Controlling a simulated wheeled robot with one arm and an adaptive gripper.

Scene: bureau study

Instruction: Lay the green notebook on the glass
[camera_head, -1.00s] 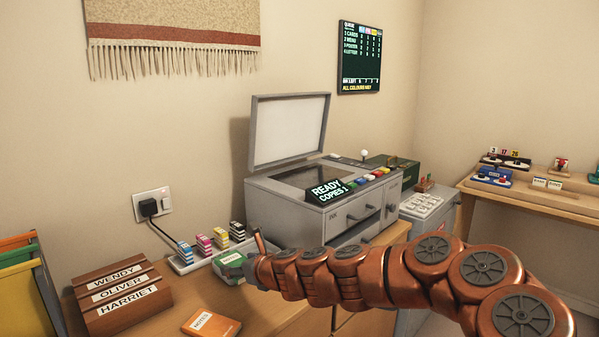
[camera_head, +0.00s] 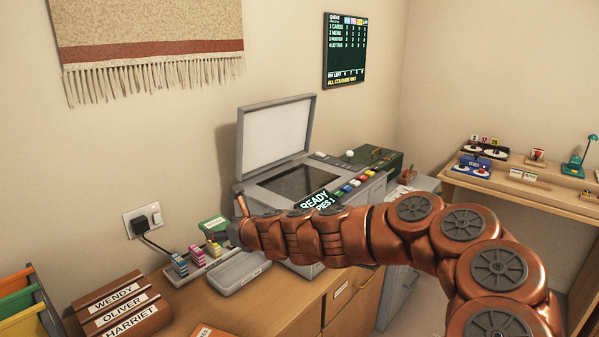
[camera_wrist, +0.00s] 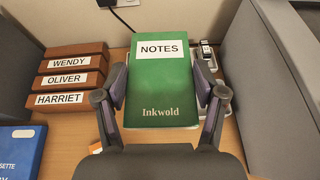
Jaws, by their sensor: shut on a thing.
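The green notebook (camera_wrist: 160,100), labelled "NOTES" and "Inkwold", is between the two fingers of my gripper (camera_wrist: 161,88) in the wrist view. The fingers are shut on its left and right sides. Nothing shows on the glass.
A grey tray (camera_head: 238,273) lies below my gripper, with ink cartridges (camera_head: 197,255) beside it. A wooden name rack (camera_head: 120,305) stands at the front left, and an orange notebook (camera_head: 203,332) is at the bottom edge. Copier buttons (camera_head: 355,183) line the glass's right side.

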